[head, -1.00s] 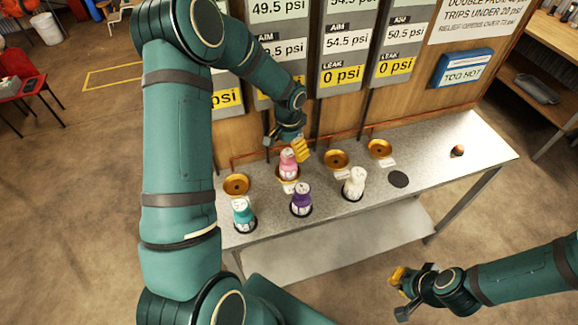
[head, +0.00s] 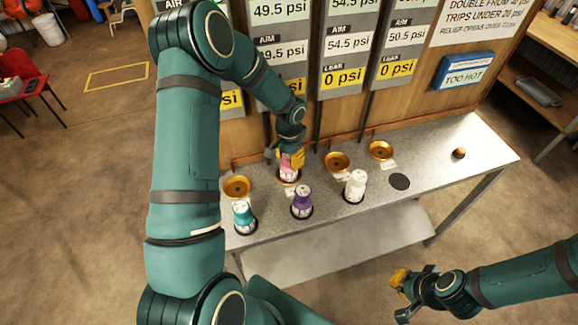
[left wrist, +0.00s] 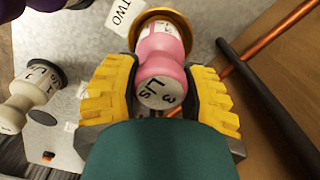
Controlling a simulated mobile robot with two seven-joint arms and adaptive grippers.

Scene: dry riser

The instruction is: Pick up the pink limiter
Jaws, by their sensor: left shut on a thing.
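The pink limiter (head: 288,174) stands in a brass cup on the metal bench, second from the left in the back row. The left wrist view shows its round end marked "3 L/s" and its pink body (left wrist: 160,58). My left gripper (head: 290,160) is over it, with its yellow fingers (left wrist: 160,90) on both sides, shut on the limiter. The brass rim (left wrist: 165,17) shows around its far end. My right gripper (head: 402,290) is in front of the bench at the lower right, away from the limiters; its finger gap is too small to judge.
A teal limiter (head: 243,217), a purple limiter (head: 302,201) and a white limiter (head: 355,185) stand on dark discs in the front row. Brass cups at left (head: 237,187), centre (head: 337,161) and right (head: 381,150) are empty. Copper pipe and gauge panels are behind.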

